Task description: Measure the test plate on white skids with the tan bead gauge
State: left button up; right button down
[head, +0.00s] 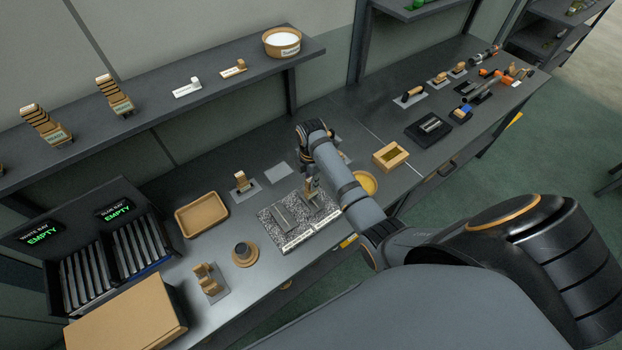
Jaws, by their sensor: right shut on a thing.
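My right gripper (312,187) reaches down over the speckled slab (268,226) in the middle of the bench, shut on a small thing. The held thing is mostly hidden by the gripper, so I cannot tell its colour or whether it is the tan bead gauge. Two grey metal plates lie on the slab: a left plate (284,217) in clear view, and a right plate (318,206) partly covered by my gripper. Their skid colour is too small to tell. I cannot tell whether the held thing touches the right plate. My left gripper is not in view.
A tan block tool (241,181) stands on a pad beside a bare grey pad (280,173). A tan tray (202,214), a round tan stand (245,254) and a tan holder (209,280) lie left. A rack (120,250) has two screens reading EMPTY. A yellow bowl (367,182) is right.

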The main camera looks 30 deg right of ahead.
jog(key=shift+f, duration=0.5)
dwell(0.6)
dwell(1.1)
jog(key=shift+r, duration=3.5)
jog(key=shift+r, duration=0.1)
jog(key=m, duration=0.1)
jog(key=r+m, duration=0.1)
jog(key=m, duration=0.1)
jog(key=shift+r+m, duration=0.3)
jog(key=m, duration=0.1)
jog(key=r+m, duration=0.1)
jog(key=m, duration=0.1)
jog(key=shift+r, duration=0.1)
